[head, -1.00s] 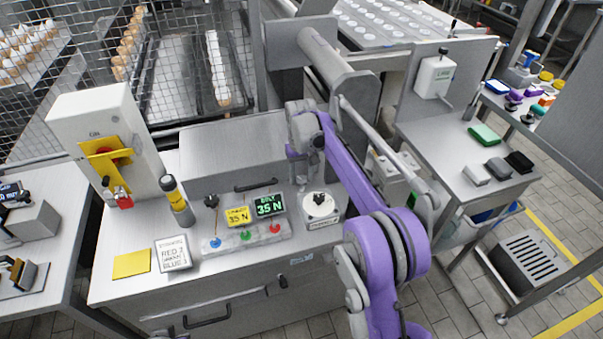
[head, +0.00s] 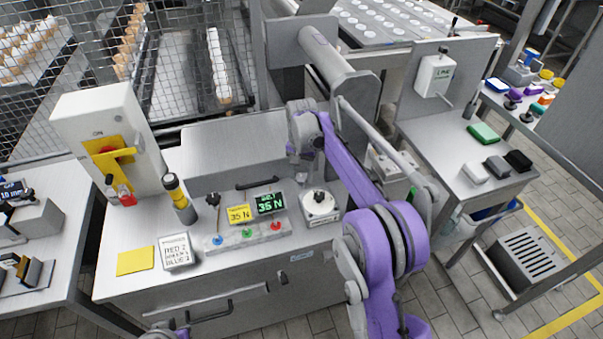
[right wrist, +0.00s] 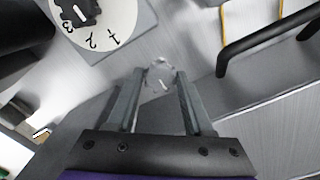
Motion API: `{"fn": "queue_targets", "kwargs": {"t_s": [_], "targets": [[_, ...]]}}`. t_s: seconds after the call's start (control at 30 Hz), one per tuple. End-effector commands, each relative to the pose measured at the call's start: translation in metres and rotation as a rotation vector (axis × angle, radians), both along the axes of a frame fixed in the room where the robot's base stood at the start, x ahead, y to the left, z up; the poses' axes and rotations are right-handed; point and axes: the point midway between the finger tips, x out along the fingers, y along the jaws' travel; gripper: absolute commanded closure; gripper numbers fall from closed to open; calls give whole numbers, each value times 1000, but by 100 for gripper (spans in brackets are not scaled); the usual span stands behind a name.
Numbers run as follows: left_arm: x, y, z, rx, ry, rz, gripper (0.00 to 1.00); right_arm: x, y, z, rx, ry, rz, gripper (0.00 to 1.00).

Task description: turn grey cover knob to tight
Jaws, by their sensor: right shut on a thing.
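My right gripper (head: 303,166) reaches down beside the grey box at the back of the bench. In the right wrist view its two fingers (right wrist: 160,90) are shut on a small pale grey knob (right wrist: 160,76), which I take to be the grey cover knob. The knob is worn-looking and sits between the fingertips. In the head view the gripper and arm hide it. No tight mark on it can be read.
A white dial (head: 320,205) with a black knob stands just in front of the gripper; its numbers show in the right wrist view (right wrist: 112,18). A black handle (right wrist: 262,38) is close by. Displays (head: 268,203), colored buttons and a black lever stand to the left.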

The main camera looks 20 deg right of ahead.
Motion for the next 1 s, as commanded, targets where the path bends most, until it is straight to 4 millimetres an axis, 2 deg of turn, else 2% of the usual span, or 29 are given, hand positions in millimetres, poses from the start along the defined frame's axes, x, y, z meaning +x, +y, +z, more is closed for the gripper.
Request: {"fn": "queue_targets", "kwargs": {"t_s": [0.4, 0.43, 0.6, 0.87, 1.0], "targets": [[0, 0, 0, 0, 0, 0, 100, 1, -1, 1, -1, -3, -9, 100], [0, 0, 0, 0, 0, 0, 100, 1, -1, 1, -1, -3, -9, 47], [0, 0, 0, 0, 0, 0, 100, 1, 0, 1, 0, -2, -8, 19], [0, 0, 0, 0, 0, 0, 100, 0, 0, 1, -1, -1, -7, 19], [0, 0, 1, 0, 0, 0, 100, 0, 0, 10, -1, -1, -7, 19]]}}
